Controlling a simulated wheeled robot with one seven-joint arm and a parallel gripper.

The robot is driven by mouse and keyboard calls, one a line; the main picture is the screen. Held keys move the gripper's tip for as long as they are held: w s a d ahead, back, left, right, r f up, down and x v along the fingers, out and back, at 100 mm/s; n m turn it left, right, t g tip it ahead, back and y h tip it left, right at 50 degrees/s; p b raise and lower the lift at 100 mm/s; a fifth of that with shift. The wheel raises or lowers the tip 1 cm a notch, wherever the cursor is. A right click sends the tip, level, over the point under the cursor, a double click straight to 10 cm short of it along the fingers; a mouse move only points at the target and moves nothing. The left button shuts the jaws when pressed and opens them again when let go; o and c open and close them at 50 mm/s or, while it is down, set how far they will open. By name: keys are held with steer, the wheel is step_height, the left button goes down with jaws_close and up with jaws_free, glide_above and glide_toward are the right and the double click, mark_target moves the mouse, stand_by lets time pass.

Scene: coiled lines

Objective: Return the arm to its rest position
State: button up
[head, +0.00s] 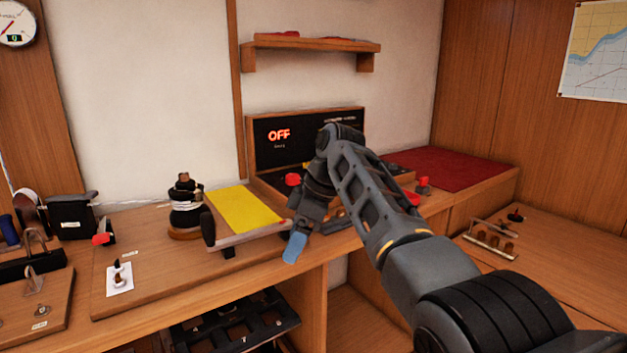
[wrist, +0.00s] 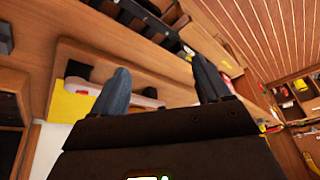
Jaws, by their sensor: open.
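My arm reaches from the lower right of the head view up to a bend in front of the dark panel, then down to my gripper (head: 297,240). The gripper points down at the counter's front edge, just right of the yellow-topped stand (head: 242,209). In the wrist view the two blue-grey fingers (wrist: 165,88) are spread apart with nothing between them. The gap between them shows wooden counter and part of a dark rack behind. The yellow surface also shows at the left of the wrist view (wrist: 72,104).
A dark rack (head: 235,327) sits below the counter. A red mat (head: 455,168) lies at the right. A shelf (head: 312,47) hangs above.

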steer(key=s+d+f+m+t, duration=0.2)
steer(key=s+f, duration=0.1)
steer(key=f, duration=0.8)
steer(key=s+d+f+m+t, duration=0.2)
steer(key=s+d+f+m, duration=0.15)
steer(key=f, duration=0.85)
steer(key=s+d+f+m+t, duration=0.1)
steer(key=s+d+f+m, duration=0.1)
steer(key=s+d+f, duration=0.3)
steer(key=s+f+m+t+h, duration=0.1)
steer(key=s+f+t, duration=0.1)
steer(key=s, duration=0.5)
steer(key=s+d+f+m+t, duration=0.1)
steer(key=s+d+f+m, duration=0.1)
steer(key=s+d+f, duration=0.3)
steer(key=s+d+r+m+t+h, duration=0.1)
steer(key=s+d+r+m+t, duration=0.2)
steer(key=s, duration=0.8)
steer(key=s+d+r+m+t+h, duration=0.1)
steer(key=s+d+r, duration=0.3)
steer(key=s, duration=0.7)
steer(key=s+d+r+m+t, duration=0.1)
steer(key=s+r, duration=0.5)
steer(key=r, duration=0.4)
steer(key=s+d+r+m+t+h, duration=0.1)
steer(key=s+r+t, duration=0.1)
steer(key=s+r, duration=0.5)
step_height(320, 180, up, 4)
steer(key=shift+d+f+h, duration=0.2)
steer(key=shift+h, duration=0.1)
